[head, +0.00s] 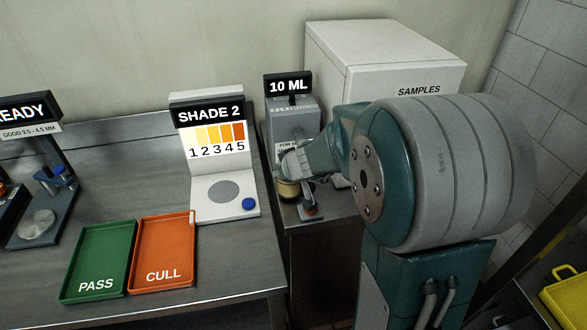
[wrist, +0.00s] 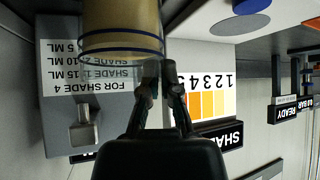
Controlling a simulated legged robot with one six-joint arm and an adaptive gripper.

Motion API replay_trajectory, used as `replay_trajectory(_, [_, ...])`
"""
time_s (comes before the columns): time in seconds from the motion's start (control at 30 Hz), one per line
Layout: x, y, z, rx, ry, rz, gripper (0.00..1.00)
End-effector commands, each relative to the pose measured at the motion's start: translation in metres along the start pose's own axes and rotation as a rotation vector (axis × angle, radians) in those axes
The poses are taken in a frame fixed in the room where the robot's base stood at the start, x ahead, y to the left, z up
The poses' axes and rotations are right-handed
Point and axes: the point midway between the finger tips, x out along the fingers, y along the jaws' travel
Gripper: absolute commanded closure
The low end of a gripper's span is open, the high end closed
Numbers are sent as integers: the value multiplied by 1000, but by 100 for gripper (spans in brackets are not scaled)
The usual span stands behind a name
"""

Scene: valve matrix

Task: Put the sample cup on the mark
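The sample cup (head: 288,190) holds amber liquid and stands upright at the foot of the grey dispenser (head: 293,125), which reads 10 ML. In the upside-down wrist view the cup (wrist: 118,22) has a clear rim with dark bands. My gripper (wrist: 159,68) has its fingertips close together at the cup's rim, one on each side of its wall, pinching it. In the head view my gripper (head: 290,172) is partly hidden by my arm. A round grey mark (head: 223,191) lies on the white SHADE 2 stand's base and shows in the wrist view (wrist: 208,16).
The white stand (head: 206,105) has a colour chart and a blue button (head: 249,204). Green PASS (head: 98,262) and orange CULL (head: 163,255) trays lie on the bench. A READY gauge (head: 40,220) stands left, a SAMPLES box (head: 385,60) behind my arm.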

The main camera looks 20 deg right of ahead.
Motion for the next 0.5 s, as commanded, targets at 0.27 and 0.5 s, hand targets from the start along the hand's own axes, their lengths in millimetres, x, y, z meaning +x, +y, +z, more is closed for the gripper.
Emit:
replay_trajectory(0.27, [0,27,-1,2,1,2,100])
replay_trajectory(0.5, [9,42,7,-1,-1,-2,100])
